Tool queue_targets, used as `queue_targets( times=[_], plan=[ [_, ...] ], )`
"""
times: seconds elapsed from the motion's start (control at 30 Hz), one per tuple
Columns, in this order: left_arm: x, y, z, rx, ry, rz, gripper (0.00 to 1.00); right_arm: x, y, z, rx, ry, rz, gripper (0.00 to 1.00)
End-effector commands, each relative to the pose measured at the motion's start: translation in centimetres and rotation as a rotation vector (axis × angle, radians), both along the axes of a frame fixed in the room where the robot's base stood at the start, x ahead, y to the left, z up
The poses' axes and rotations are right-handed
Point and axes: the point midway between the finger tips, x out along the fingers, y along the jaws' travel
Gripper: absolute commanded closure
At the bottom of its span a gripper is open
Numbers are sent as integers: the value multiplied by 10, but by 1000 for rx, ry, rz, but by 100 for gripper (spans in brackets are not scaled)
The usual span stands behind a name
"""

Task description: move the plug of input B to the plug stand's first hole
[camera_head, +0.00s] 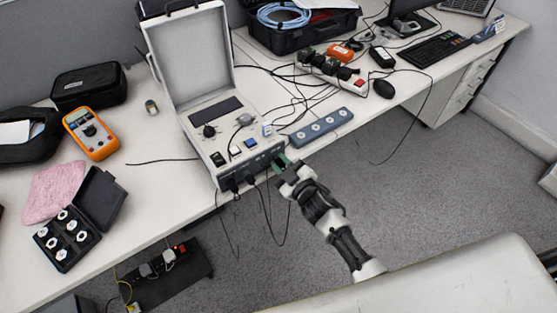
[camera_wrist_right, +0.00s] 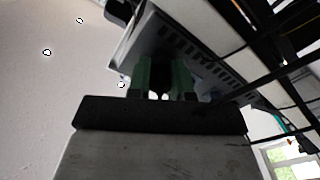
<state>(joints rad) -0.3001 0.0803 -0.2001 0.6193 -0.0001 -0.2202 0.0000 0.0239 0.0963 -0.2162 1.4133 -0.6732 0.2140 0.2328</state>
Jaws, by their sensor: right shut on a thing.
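The calibration unit (camera_head: 219,140) stands with its lid open on the bench, and dark plugs (camera_head: 233,185) with cables sit along its front face. My right gripper (camera_head: 281,163) is at the right end of that front face, with green fingertips shut on a plug that they mostly hide. In the right wrist view my green fingers (camera_wrist_right: 163,80) stand close together by the unit's underside, with something dark between them. I cannot read which input the plug belongs to. The plug stand (camera_head: 322,127), a blue-grey bar with several white-ringed holes, lies right of the unit. My left gripper is not in view.
Cables (camera_head: 276,215) hang off the bench's front edge below the unit. A power strip (camera_head: 332,70) and loose black leads lie behind the stand. An orange multimeter (camera_head: 91,133) and a black case of white-topped parts (camera_head: 67,239) are at left.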

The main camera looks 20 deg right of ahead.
Motion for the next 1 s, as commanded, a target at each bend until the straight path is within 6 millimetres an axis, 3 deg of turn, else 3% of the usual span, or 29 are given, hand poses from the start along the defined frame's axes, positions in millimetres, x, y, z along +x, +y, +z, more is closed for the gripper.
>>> queue_targets(
  times=[0.6,1.0],
  plan=[
    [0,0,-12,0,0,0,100,0,0,-1,-302,-110,0,100],
    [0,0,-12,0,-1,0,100,0,0,0,-328,-119,0,100]
  ],
)
